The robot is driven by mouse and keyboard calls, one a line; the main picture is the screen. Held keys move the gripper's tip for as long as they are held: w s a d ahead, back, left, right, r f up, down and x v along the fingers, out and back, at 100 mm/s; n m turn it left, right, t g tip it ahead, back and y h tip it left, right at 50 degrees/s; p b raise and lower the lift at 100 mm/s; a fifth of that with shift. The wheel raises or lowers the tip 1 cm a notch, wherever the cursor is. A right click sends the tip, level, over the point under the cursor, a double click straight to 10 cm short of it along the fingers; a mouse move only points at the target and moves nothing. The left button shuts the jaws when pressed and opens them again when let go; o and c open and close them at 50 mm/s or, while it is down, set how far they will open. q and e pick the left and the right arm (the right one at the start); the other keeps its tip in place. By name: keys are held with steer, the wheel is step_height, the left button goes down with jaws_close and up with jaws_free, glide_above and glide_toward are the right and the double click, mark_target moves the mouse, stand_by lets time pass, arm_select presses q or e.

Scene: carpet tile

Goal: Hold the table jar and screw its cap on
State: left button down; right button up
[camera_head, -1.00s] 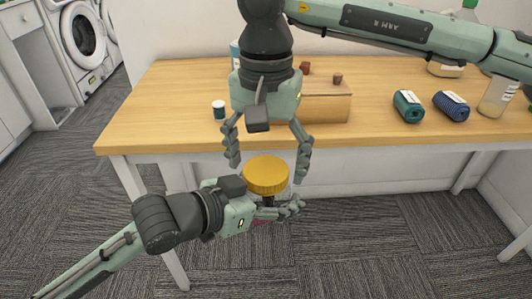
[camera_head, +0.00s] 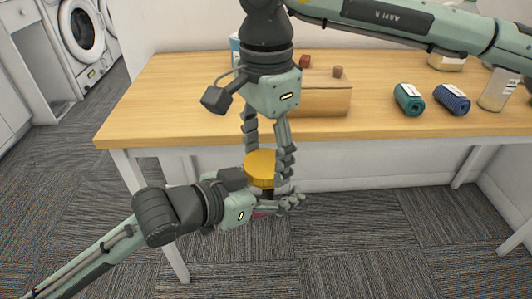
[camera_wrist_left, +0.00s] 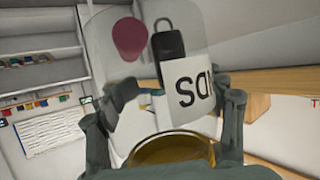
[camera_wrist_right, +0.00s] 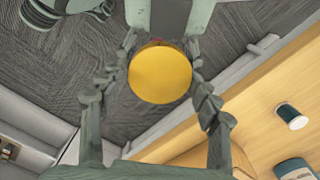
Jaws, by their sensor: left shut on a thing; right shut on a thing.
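The yellow cap (camera_head: 261,166) is on top of the jar, in front of the table's front edge. The jar is mostly hidden in the head view; the left wrist view shows its clear wall (camera_wrist_left: 205,45) with a white lettered label and dark red and black things inside. My left gripper (camera_head: 275,206) is shut on the jar from the side. My right gripper (camera_head: 268,168) comes down from above and is shut on the cap, a finger on either side. In the right wrist view the cap (camera_wrist_right: 160,74) lies between the fingers. Whether its thread is engaged cannot be seen.
The wooden table (camera_head: 180,90) is behind the grippers. On it stand a wooden box (camera_head: 322,102), a teal roll (camera_head: 408,98), a blue roll (camera_head: 452,102) and a clear container (camera_head: 496,92) at the right. Open carpet (camera_head: 350,240) lies below the jar.

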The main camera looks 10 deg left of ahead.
steer(key=m, duration=0.4)
steer(key=shift+m, duration=0.4)
steer(key=m, duration=0.4)
steer(key=o, duration=1.3)
steer(key=shift+r, duration=2.25)
